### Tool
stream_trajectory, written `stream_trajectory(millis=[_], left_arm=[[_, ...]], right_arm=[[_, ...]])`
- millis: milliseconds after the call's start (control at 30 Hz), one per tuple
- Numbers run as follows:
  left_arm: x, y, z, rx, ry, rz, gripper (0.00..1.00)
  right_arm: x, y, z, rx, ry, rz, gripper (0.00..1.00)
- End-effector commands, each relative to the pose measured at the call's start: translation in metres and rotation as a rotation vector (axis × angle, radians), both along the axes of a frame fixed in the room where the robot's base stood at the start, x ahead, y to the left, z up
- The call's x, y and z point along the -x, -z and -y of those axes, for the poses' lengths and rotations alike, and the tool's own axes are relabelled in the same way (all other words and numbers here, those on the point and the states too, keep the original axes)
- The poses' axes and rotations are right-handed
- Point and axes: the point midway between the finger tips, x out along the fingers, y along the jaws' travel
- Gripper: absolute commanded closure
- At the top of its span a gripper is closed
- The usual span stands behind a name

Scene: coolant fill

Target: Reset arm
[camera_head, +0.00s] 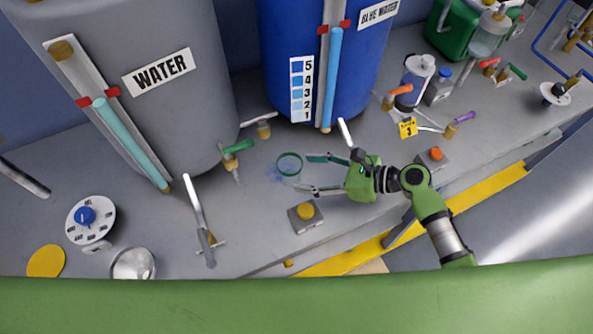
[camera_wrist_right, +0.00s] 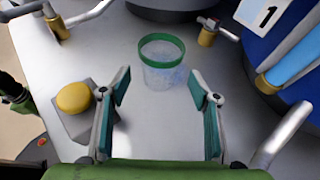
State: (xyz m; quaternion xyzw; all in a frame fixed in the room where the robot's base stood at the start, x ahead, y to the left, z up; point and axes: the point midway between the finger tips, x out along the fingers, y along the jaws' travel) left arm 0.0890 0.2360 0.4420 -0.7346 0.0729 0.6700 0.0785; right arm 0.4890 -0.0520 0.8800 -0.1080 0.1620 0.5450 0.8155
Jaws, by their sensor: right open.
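My right gripper (camera_head: 312,173) is open and empty just above the grey bench. Its two teal-padded fingers also show spread apart in the right wrist view (camera_wrist_right: 162,112). A clear cup with a green rim (camera_head: 289,164) stands upright on the bench, just beyond the fingertips and apart from them. The cup also shows in the right wrist view (camera_wrist_right: 162,62), ahead of the gap between the fingers, with a bluish tint inside. My left gripper is not in view.
A grey WATER tank (camera_head: 150,110) and a blue tank (camera_head: 275,60) stand behind. A yellow button (camera_head: 306,211) is near the right gripper, a green-handled valve (camera_head: 238,147) left of the cup. A dial (camera_head: 90,220) and metal bowl (camera_head: 133,264) sit at left. A yellow-striped edge (camera_head: 350,258) runs in front.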

Motion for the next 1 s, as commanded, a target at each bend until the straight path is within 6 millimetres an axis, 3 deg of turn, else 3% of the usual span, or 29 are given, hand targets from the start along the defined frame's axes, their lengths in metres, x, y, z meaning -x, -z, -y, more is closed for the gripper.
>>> stream_trajectory(millis=[200,733,867,1000], left_arm=[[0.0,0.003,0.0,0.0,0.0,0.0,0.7],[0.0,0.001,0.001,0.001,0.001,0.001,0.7],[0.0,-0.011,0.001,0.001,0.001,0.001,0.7],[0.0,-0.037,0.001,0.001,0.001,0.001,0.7]], right_arm=[[0.006,-0.006,0.013,0.0,0.0,0.0,0.44],[0.006,-0.007,0.013,0.0,0.0,0.0,0.44],[0.006,-0.02,0.013,0.0,0.0,0.0,0.44],[0.006,-0.046,0.013,0.0,0.0,0.0,0.44]])
